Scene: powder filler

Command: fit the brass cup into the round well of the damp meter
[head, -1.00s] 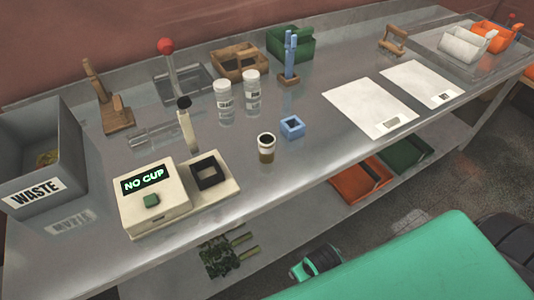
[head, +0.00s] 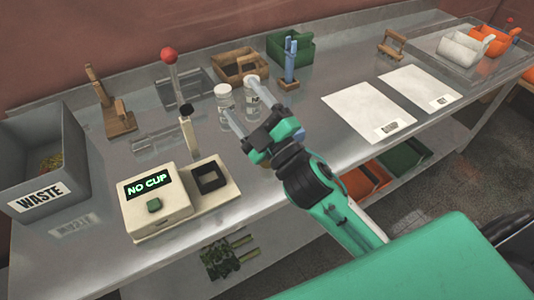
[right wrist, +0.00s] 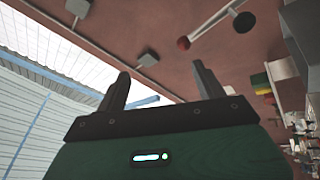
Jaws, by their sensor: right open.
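The damp meter (head: 157,210) is a cream box on the bench at front left. Its green display (head: 149,185) reads NO CUP. On its right part is a dark, square-looking surround (head: 209,178); the round shape of the well cannot be made out. The brass cup cannot be seen now; my right gripper covers the spot where a small brass-coloured vessel stood earlier. My right gripper (head: 237,95) is open and empty, its fingers pointing up and left over the bench. Its fingers also show in the right wrist view (right wrist: 157,80), against wall and ceiling. My left gripper is not in view.
White-lidded jars (head: 224,99) stand behind my right fingers. The grey waste bin (head: 85,175) is at left. Wooden trays (head: 240,68) are at the back, white sheets (head: 368,110) at right.

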